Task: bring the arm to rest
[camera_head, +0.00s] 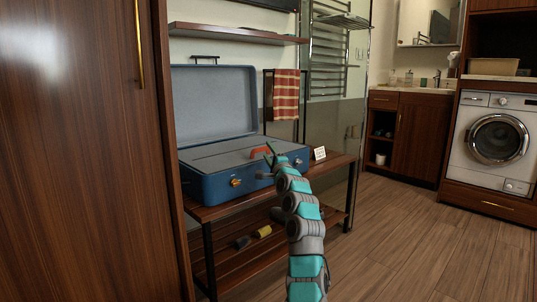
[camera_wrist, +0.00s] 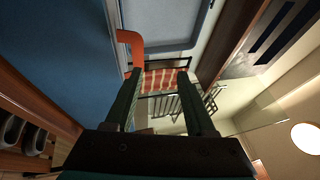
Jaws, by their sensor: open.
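My teal and grey arm reaches over the front of the open blue suitcase (camera_head: 205,187). Its gripper (camera_head: 270,154) is at the suitcase's right part, small in the head view. In the wrist view the gripper (camera_wrist: 160,76) has its two dark fingers apart, with nothing held between them. An orange bent piece (camera_wrist: 131,38) is just beyond the left fingertip; I cannot tell whether they touch. It also shows beside the gripper in the head view (camera_head: 259,151).
The suitcase stands on a wooden rack (camera_head: 328,168) with shoes (camera_head: 243,242) on its lower shelf. A small white card (camera_head: 319,153) is right of the suitcase. A red striped towel (camera_head: 286,95) hangs behind. A tall wardrobe (camera_head: 75,150) is at left. The floor at right is clear.

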